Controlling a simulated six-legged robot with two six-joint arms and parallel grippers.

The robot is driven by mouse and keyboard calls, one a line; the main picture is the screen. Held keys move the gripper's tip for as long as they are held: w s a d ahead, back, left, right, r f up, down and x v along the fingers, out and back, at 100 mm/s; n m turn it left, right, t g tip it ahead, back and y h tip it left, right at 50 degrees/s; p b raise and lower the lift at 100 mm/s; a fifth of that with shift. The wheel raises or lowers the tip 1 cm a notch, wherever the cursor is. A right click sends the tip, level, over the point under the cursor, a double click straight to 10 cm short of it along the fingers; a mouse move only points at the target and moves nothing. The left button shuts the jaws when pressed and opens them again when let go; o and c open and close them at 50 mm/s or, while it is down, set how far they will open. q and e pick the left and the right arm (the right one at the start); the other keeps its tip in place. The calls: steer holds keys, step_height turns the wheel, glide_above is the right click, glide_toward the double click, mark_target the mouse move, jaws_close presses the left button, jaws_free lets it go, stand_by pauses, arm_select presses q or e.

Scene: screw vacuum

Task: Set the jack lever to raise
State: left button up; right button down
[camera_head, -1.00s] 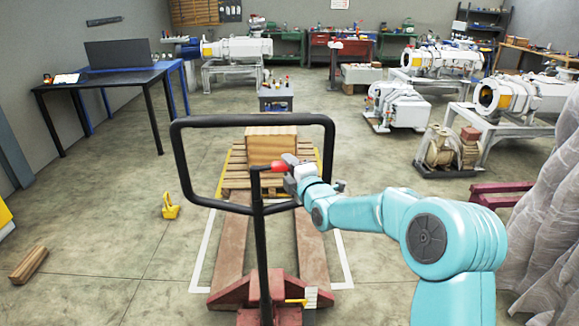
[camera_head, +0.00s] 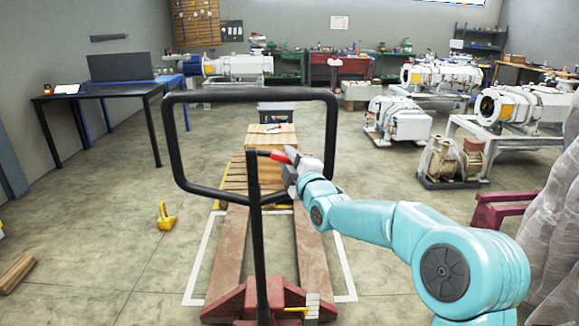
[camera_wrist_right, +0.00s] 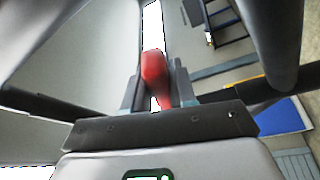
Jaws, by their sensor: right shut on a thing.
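The jack lever (camera_head: 280,156) is a short red handle on the right of the black steering post, inside the black loop handle (camera_head: 172,150) of the pallet jack (camera_head: 230,301). My right gripper (camera_head: 287,163) is at the lever, its arm reaching in from the right. In the right wrist view the red lever (camera_wrist_right: 155,75) stands between the two fingers, and the right gripper (camera_wrist_right: 158,90) is shut on it. The lever's pivot is partly hidden in both views. My left gripper is not in view.
The jack's forks reach under a pallet (camera_head: 236,172) bearing a wooden crate (camera_head: 276,139), within a white floor outline. A yellow object (camera_head: 166,217) stands on the floor to the left. A draped translucent sheet (camera_head: 555,230) hangs at the right. The floor left of the jack is mostly clear.

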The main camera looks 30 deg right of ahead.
steer(key=c, duration=1)
jaws_free()
steer(key=shift+f, duration=0.1)
steer(key=b+v, duration=0.3)
steer(key=v, duration=1.3)
steer(key=shift+s, duration=0.2)
